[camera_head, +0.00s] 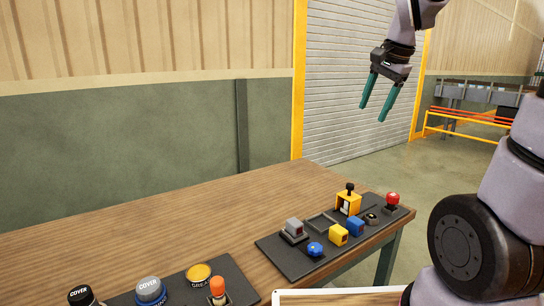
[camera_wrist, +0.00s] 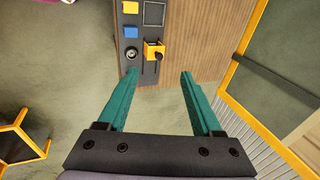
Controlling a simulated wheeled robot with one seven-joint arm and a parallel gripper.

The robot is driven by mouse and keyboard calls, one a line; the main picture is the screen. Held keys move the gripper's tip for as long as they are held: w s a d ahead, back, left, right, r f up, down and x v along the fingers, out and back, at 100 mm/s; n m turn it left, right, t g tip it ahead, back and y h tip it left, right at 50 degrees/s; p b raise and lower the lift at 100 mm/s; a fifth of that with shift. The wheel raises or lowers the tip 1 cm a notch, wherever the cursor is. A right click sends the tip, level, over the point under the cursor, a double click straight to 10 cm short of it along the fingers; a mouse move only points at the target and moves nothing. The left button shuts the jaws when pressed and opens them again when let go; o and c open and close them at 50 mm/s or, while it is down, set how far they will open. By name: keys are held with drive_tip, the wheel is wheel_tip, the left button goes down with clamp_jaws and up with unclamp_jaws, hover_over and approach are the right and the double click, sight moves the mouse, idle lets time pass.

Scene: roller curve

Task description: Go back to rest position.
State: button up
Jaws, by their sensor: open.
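My gripper (camera_head: 375,97) is raised in the air in the head view, above and behind the right end of the wooden table (camera_head: 180,215). Its two teal fingers point down and stand apart, with nothing between them. In the wrist view my gripper (camera_wrist: 158,82) is open and empty, with the table end and floor below it. My arm reaches up along the right side of the head view.
A dark panel (camera_head: 272,246) with several coloured blocks, buttons and a yellow switch housing (camera_head: 348,203) lies at the table's right end. Another dark panel (camera_head: 238,279) lies at the front. A shutter door (camera_head: 345,150) stands behind; an orange-railed conveyor (camera_head: 470,117) is far right.

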drive_tip(key=s+a+r+n+t, duration=0.1)
drive_tip(key=s+r+n+t, duration=0.2)
drive_tip(key=s+n, duration=0.4)
drive_tip(key=shift+s, duration=3.7)
